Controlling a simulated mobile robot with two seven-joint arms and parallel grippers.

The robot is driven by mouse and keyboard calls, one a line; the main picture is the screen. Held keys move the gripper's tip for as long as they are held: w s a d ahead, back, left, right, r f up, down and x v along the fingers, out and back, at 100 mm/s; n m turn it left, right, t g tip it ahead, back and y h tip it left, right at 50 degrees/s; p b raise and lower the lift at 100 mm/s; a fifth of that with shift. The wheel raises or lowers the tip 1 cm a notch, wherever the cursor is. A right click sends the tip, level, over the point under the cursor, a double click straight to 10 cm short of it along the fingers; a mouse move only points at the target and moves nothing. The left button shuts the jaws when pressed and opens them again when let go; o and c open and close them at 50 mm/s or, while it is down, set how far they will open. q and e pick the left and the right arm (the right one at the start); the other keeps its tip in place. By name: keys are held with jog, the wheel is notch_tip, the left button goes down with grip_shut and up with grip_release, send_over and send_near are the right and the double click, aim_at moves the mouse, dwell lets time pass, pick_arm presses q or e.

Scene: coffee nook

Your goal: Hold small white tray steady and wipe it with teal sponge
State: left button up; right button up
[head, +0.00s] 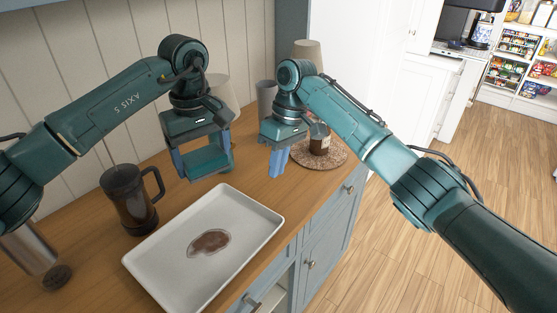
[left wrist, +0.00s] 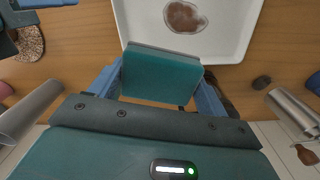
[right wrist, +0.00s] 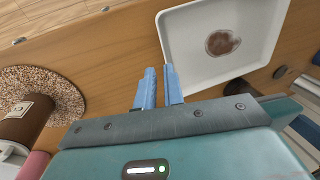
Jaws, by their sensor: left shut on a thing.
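The small white tray (head: 160,262) lies flat on the wooden counter, with a brown stain (head: 209,243) in its middle. The tray also shows in the left wrist view (left wrist: 225,48) and the right wrist view (right wrist: 185,60). My left gripper (head: 205,168) is shut on the teal sponge (head: 207,161), held beyond the tray's far edge. The sponge fills the jaws in the left wrist view (left wrist: 160,77). My right gripper (head: 278,165) is near the tray's far right corner, apart from it. Its fingers (right wrist: 160,85) are empty with a narrow gap between them.
A dark glass press with a handle (head: 128,198) stands left of the tray. A steel cylinder (head: 28,248) is farther left. A speckled round mat (head: 335,160) with a brown jar (head: 320,143) sits behind my right gripper. The counter's front edge runs close along the tray's right side.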

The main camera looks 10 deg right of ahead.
aim_at(270, 210)
jog(key=x, duration=0.7)
jog(key=s+x, duration=0.1)
jog(key=x, duration=0.3)
grip_shut()
dwell(0.8)
